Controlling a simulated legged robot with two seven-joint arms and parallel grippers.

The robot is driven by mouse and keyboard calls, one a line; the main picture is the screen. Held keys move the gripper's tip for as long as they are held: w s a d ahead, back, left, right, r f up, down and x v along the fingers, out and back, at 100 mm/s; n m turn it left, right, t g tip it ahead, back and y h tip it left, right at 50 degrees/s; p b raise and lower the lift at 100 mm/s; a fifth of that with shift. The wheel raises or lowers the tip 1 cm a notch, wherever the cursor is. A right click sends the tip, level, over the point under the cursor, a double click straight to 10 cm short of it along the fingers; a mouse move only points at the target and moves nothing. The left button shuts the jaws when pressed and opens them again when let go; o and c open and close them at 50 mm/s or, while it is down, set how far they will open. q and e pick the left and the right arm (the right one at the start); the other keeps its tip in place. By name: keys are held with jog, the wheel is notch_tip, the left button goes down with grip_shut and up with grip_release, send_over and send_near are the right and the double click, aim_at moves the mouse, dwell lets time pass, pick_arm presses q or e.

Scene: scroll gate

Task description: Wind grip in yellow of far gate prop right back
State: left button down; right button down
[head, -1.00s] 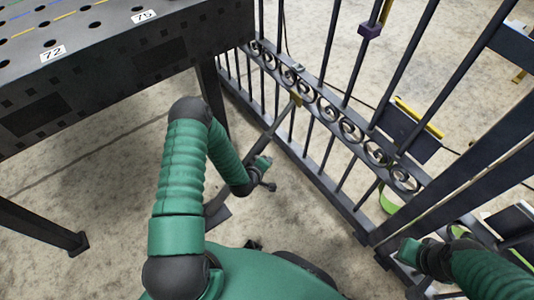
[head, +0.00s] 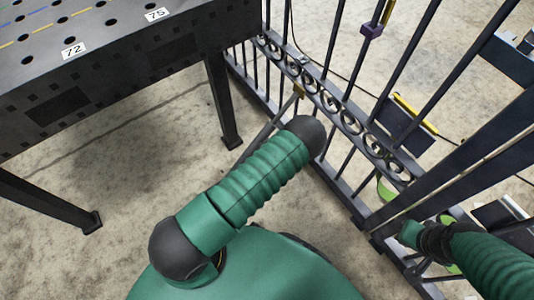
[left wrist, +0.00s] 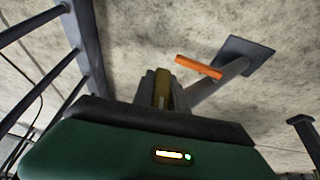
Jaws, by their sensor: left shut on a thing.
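The far gate prop (head: 262,135) is a grey tube slanting down from a yellow-brown bracket (head: 298,92) on the gate. In the left wrist view the prop (left wrist: 216,84) runs to a dark square foot plate (left wrist: 246,55) on the floor. My left gripper (left wrist: 162,76) is shut on a dull yellow grip (left wrist: 162,92) beside the tube. An orange bar (left wrist: 198,66) stands out near the tube. My left arm hides this hand and the prop's lower part in the head view. My right gripper (head: 410,234) is by the gate at the right; its jaws are unclear.
The dark barred gate (head: 330,103) with scrollwork stands along the right. A black perforated table (head: 110,85) fills the upper left, its legs on the concrete floor. A dark box with a yellow bar (head: 405,125) is beyond the bars. Bare floor lies between table and gate.

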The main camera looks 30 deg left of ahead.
pick_arm(q)
jog(key=shift+g, duration=0.3)
dwell(0.4)
jog(key=c, duration=1.3)
grip_release()
jog(key=shift+f, duration=0.1)
